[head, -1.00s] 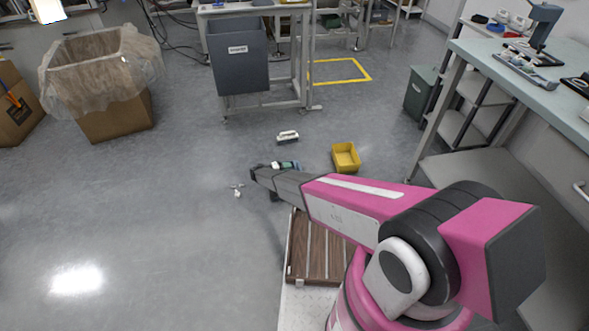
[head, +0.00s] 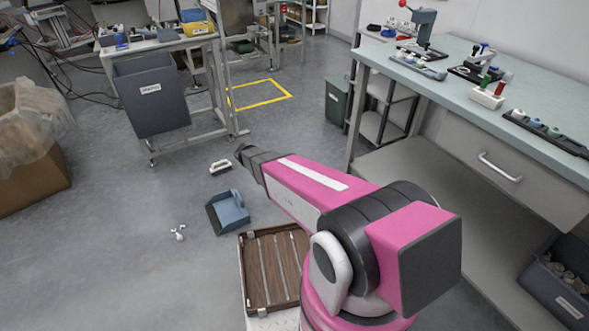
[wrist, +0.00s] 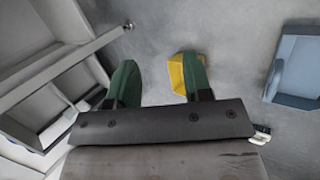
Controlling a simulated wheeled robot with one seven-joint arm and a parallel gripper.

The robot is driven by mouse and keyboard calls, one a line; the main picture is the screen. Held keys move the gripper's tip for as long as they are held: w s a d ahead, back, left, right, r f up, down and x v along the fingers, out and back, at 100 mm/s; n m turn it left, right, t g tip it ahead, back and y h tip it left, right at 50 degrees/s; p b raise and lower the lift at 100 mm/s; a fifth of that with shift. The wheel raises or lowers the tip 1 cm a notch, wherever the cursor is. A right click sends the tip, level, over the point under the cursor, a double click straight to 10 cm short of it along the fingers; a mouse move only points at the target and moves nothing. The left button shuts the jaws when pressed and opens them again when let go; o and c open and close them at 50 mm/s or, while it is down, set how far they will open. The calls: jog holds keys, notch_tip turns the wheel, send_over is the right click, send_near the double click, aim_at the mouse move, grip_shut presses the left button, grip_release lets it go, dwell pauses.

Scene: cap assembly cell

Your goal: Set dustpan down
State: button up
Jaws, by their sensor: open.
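The blue-grey dustpan (head: 228,212) rests on the grey floor in the head view, left of my arm and apart from it. It also shows at the right edge of the wrist view (wrist: 290,72), partly cut off. In the head view my arm hides the gripper.
A white-and-dark brush-like item (head: 220,167) and small white scraps (head: 178,233) lie on the floor. A yellow bin (wrist: 176,72) is partly behind the right finger. A workbench (head: 470,95) stands to the right; a wooden tray (head: 243,275) sits low before me.

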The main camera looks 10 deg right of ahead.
jog(key=s+d+r+y, duration=0.3)
jog(key=s+d+r, duration=0.1)
jog(key=s+r, duration=0.4)
jog(key=s+d+r+m+y, duration=0.1)
jog(key=s+d+r+y, duration=0.3)
jog(key=s+r, duration=0.3)
notch_tip(320, 180, up, 2)
jog(key=shift+s+t, duration=0.4)
